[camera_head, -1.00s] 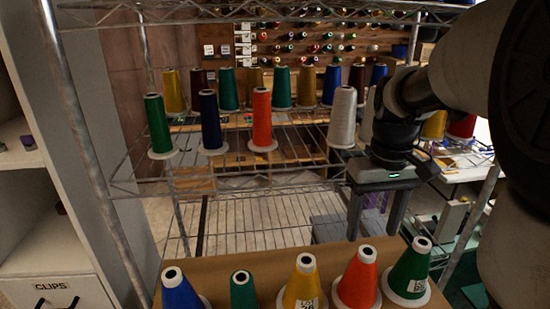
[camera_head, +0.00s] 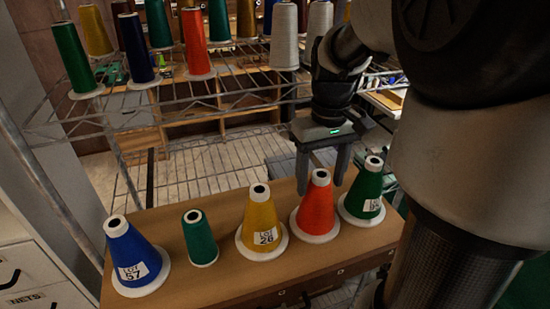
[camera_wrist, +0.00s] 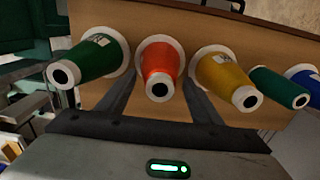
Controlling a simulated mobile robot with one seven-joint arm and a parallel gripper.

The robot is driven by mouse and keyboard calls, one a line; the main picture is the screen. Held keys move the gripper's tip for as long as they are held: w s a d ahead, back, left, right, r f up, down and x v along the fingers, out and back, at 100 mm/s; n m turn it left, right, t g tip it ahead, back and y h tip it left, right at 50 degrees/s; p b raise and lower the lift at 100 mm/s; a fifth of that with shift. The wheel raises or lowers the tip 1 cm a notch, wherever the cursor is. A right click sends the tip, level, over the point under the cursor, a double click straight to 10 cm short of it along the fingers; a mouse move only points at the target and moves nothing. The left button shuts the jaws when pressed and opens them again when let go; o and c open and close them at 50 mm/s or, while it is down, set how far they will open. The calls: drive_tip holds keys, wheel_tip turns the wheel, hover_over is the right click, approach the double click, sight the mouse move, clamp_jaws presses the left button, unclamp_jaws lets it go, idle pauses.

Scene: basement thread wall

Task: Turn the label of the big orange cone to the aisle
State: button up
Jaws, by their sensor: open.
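The big orange cone (camera_head: 317,212) stands upright on its white base on the brown board, between the yellow cone (camera_head: 260,226) and a green cone (camera_head: 364,195). No label shows on its visible side in the head view. My gripper (camera_head: 322,186) points down behind and above it, fingers spread and empty. In the wrist view the orange cone (camera_wrist: 160,58) appears between the two open fingers (camera_wrist: 160,80), and I see no label there either. Whether the fingers touch it I cannot tell; they look apart from it.
A blue cone (camera_head: 132,255) and a small green cone (camera_head: 200,242) stand to the left. The blue, yellow and right green cones show labels facing the head camera. A wire shelf (camera_head: 200,100) with tall spools, one orange (camera_head: 195,45), stands behind.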

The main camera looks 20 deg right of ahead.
drive_tip(key=c, duration=0.9)
drive_tip(key=shift+r, duration=0.1)
drive_tip(key=shift+c, duration=0.2)
drive_tip(key=shift+r, duration=0.2)
